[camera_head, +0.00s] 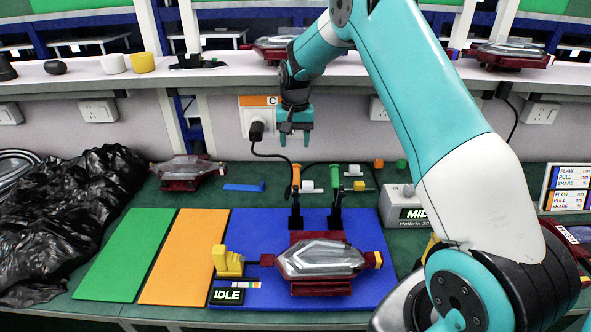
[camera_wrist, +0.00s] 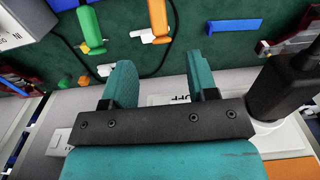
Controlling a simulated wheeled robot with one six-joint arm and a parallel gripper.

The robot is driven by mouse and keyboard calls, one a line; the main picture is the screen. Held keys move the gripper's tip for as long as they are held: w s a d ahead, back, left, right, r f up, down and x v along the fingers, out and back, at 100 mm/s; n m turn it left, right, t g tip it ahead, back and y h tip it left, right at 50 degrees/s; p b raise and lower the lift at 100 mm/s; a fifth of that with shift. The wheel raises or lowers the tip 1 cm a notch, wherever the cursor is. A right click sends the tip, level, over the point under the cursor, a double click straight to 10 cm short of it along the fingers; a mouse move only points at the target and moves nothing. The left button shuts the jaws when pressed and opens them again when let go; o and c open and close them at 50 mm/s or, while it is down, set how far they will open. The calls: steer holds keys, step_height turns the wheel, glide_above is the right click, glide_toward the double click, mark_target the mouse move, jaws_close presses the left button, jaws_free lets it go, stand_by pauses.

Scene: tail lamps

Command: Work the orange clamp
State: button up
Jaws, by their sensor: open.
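The orange clamp (camera_head: 296,180) stands with its orange handle upright on a black base at the back of the blue mat (camera_head: 370,229). It also shows in the wrist view (camera_wrist: 158,20) at the top, cut off by the frame edge. A similar green clamp (camera_head: 335,184) stands just right of it, and in the wrist view (camera_wrist: 90,28) it is to the left. My gripper (camera_head: 295,138) is open and empty, above and behind the orange clamp and apart from it. Its two teal fingers (camera_wrist: 161,75) show in the wrist view. A clear tail lamp (camera_head: 320,259) lies on a dark red holder in front of the clamps.
A yellow clamp-like piece (camera_head: 228,262) and an IDLE sign (camera_head: 228,295) are on the mat's left. A plugged-in black cable (camera_head: 270,157) hangs near my gripper. Green (camera_head: 125,254) and orange (camera_head: 183,257) mats lie left, beside black plastic (camera_head: 60,220). A MID box (camera_head: 404,206) stands right.

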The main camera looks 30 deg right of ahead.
mark_target(295, 173)
steer(key=f+p, duration=0.1)
steer(key=f, duration=0.5)
steer(key=f+p, duration=0.2)
steer(key=f, duration=0.4)
steer(key=shift+w+d+f, duration=0.1)
steer(key=shift+d+f, duration=0.05)
steer(key=shift+d, duration=0.05)
jaws_close()
